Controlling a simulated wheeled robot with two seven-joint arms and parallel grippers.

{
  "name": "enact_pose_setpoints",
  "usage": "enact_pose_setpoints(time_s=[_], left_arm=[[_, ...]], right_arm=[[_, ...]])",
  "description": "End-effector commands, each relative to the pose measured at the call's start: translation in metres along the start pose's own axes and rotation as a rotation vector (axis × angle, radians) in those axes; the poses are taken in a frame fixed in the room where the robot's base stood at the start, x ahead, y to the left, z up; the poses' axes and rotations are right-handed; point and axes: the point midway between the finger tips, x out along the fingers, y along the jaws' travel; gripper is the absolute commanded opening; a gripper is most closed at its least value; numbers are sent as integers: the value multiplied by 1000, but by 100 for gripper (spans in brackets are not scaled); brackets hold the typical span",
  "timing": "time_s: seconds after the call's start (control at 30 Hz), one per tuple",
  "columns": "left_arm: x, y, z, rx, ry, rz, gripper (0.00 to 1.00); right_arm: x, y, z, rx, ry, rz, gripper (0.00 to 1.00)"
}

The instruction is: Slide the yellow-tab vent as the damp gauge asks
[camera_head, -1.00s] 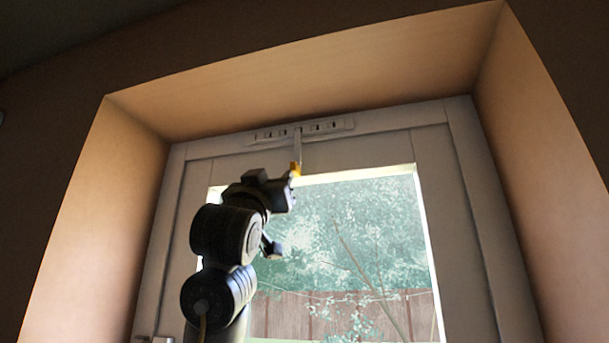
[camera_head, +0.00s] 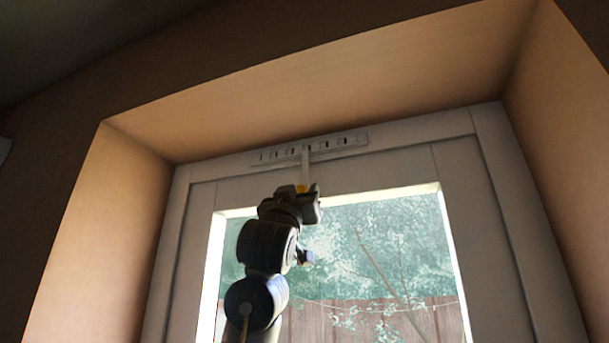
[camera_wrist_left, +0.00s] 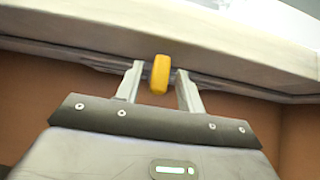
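The vent (camera_head: 350,141) is a pale slotted strip at the top of the window frame. A thin pale stem (camera_head: 305,168) hangs from its middle, ending in a yellow tab (camera_head: 301,188). My left gripper (camera_head: 310,190) is at the tab, hiding part of it. In the left wrist view the yellow tab (camera_wrist_left: 160,74) stands between the two fingertips of my left gripper (camera_wrist_left: 159,76), with a narrow gap showing on each side, so the gripper looks open around it. My right gripper is out of view. No damp gauge can be made out.
The window frame (camera_head: 455,200) sits deep in a plastered recess, with side walls (camera_head: 95,230) and a sloping top face (camera_head: 330,95) close around it. The glass (camera_head: 390,240) shows foliage and a fence. A cut-off grey object (camera_head: 4,148) is at the left edge.

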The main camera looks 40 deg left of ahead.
Motion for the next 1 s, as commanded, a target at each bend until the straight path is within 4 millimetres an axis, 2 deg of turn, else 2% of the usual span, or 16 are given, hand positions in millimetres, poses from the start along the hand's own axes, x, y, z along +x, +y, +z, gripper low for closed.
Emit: enact_pose_setpoints(time_s=[0.03, 0.2, 0.53, 0.57, 0.83, 1.0], left_arm=[[11, 0, -4, 1, -1, 0, 38], [24, 1, -1, -1, -1, 2, 38], [26, 2, 1, -2, 0, 2, 38], [26, 2, 1, -2, 0, 2, 37], [26, 2, 1, -2, 0, 2, 2], [26, 2, 1, -2, 1, 2, 0]], right_arm=[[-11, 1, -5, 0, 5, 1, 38], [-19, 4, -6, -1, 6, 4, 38], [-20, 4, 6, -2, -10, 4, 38], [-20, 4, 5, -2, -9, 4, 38], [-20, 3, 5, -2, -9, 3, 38], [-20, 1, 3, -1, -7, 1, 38]])
